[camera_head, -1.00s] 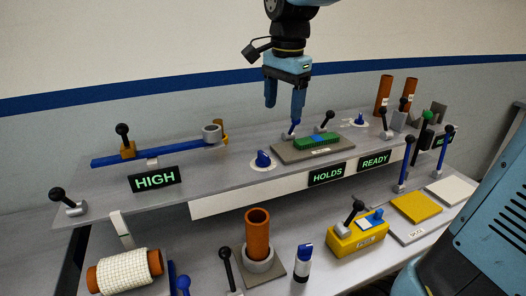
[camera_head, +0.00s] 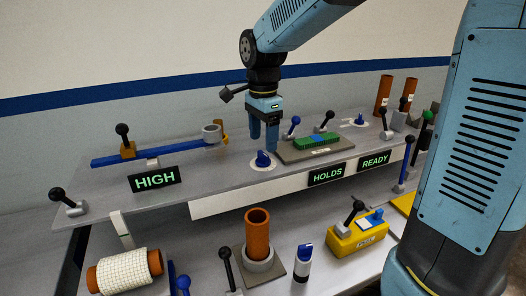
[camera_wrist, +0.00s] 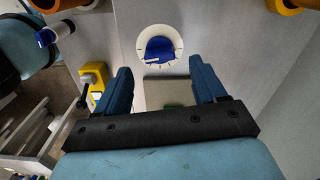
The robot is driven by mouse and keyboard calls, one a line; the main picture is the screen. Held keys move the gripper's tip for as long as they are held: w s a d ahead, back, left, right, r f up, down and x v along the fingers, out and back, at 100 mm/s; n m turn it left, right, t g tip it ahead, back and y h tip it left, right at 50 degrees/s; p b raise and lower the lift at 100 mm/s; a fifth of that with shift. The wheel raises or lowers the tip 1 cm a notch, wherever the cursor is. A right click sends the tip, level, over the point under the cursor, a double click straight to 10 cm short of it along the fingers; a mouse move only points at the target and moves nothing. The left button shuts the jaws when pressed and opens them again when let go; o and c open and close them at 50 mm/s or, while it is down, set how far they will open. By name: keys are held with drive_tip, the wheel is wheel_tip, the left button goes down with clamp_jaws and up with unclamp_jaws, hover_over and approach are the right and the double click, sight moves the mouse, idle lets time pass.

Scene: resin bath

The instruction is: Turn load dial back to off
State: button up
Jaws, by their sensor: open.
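A blue dial knob (camera_head: 262,158) sits on a white round plate on the upper shelf, between the HIGH and HOLDS signs. A second blue dial (camera_head: 360,120) stands further right; no readable label shows which one is the load dial. My gripper (camera_head: 264,146) is open and empty, pointing down just above and behind the nearer dial. In the wrist view this dial (camera_wrist: 160,49) lies ahead of the spread fingers (camera_wrist: 161,80), with tick marks and a white line on its plate. The fingers look apart from the knob. Its exact pointer setting is hard to read.
A grey tray with a green block (camera_head: 316,141) lies close to the right of my gripper, with black and blue levers behind it. A blue bar (camera_head: 150,155) lies left. An orange tube (camera_head: 257,232) stands below. My arm covers the right side.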

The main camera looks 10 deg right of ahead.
sight(263, 153)
drive_tip(key=shift+f, duration=2.4)
drive_tip(key=shift+c, duration=0.2)
drive_tip(key=c, duration=1)
